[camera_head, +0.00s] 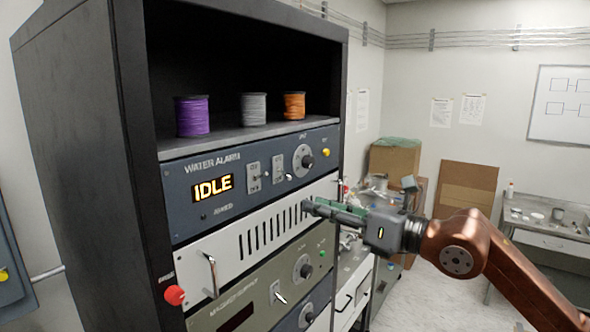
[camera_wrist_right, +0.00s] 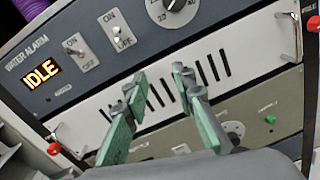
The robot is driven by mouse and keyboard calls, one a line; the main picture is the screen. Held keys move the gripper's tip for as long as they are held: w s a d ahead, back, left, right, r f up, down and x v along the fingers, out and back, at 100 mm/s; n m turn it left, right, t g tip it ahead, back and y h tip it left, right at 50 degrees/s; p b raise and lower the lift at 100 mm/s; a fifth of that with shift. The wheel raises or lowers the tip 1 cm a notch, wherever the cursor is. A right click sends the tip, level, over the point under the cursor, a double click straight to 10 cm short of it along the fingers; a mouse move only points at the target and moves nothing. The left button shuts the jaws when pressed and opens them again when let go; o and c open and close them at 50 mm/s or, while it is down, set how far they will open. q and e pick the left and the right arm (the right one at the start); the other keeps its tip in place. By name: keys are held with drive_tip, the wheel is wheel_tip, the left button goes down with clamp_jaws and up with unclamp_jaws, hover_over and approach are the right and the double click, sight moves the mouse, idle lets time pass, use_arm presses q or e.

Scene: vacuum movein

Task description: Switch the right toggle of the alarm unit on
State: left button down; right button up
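The alarm unit (camera_head: 232,160) is a blue-grey rack panel marked WATER ALARM, with a lit IDLE display (camera_head: 213,188). Its right toggle (camera_head: 280,168) sits left of a round knob (camera_head: 303,158); the left toggle (camera_head: 254,177) is beside it. The wrist view also shows the right toggle (camera_wrist_right: 117,33), its lever near the OFF label, and the left toggle (camera_wrist_right: 80,52). My right gripper (camera_head: 310,207) is in front of the white vented panel, below and right of the toggles. In the wrist view its green fingers (camera_wrist_right: 158,80) are apart and empty. My left gripper is out of view.
Below the alarm unit are the vented panel (camera_head: 255,232) with a protruding handle (camera_head: 211,274), a red button (camera_head: 174,295) and a magnet supply panel (camera_head: 255,290). Spools (camera_head: 253,109) stand on the shelf above.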

drive_tip(key=n+t+h, duration=0.1)
drive_tip(key=n, duration=0.1)
approach(289, 176)
drive_tip(key=p+x, duration=0.2)
drive_tip(key=x, duration=0.5)
drive_tip(key=shift+p, duration=0.35)
drive_tip(key=shift+w+a+f, duration=0.1)
drive_tip(key=shift+w+a, duration=0.35)
drive_tip(key=shift+w, duration=0.1)
drive_tip(key=shift+c, duration=0.4)
clamp_jaws()
